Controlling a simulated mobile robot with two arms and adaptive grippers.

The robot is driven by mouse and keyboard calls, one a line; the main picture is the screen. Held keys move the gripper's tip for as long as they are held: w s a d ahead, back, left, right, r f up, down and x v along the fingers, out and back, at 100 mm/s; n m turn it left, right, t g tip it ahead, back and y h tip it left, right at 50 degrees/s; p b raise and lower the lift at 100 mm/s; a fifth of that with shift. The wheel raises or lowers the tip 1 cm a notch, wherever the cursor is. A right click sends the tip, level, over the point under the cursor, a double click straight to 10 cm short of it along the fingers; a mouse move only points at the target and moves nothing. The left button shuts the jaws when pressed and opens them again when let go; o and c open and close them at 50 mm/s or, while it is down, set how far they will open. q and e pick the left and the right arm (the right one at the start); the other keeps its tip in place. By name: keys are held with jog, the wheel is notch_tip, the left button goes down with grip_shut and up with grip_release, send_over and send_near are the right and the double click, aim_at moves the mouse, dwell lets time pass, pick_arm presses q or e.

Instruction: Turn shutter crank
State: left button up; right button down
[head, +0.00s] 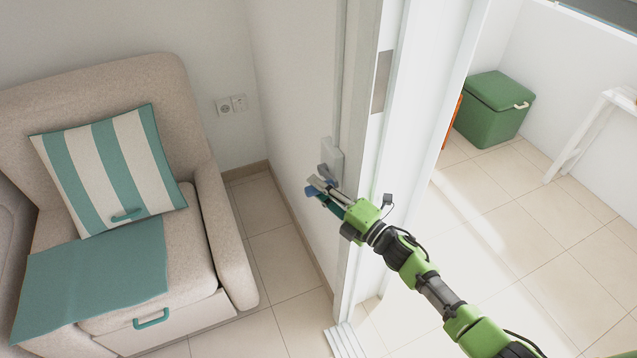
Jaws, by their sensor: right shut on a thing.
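The shutter crank (326,171) is a small grey part on a pale mount on the wall beside the door frame. My right gripper (322,187) reaches in from the lower right on a green and black arm and is shut on the crank. The fingers cover much of the crank, so its handle is hard to make out. My left gripper does not show.
A beige armchair (185,265) with a striped cushion (110,170) and a teal cloth (95,275) stands at the left. The white door frame (362,130) is close to my arm. Beyond it are a green box (488,115) and a white table (590,125). Tiled floor between is clear.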

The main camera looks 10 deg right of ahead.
jog(key=shift+w+r, duration=0.1)
jog(key=shift+r, duration=0.1)
jog(key=c, duration=1.8)
grip_release()
jog(key=shift+c, duration=0.2)
jog(key=shift+f, duration=0.1)
jog(key=r+v, duration=0.1)
jog(key=v, duration=1.1)
jog(key=shift+f, duration=0.45)
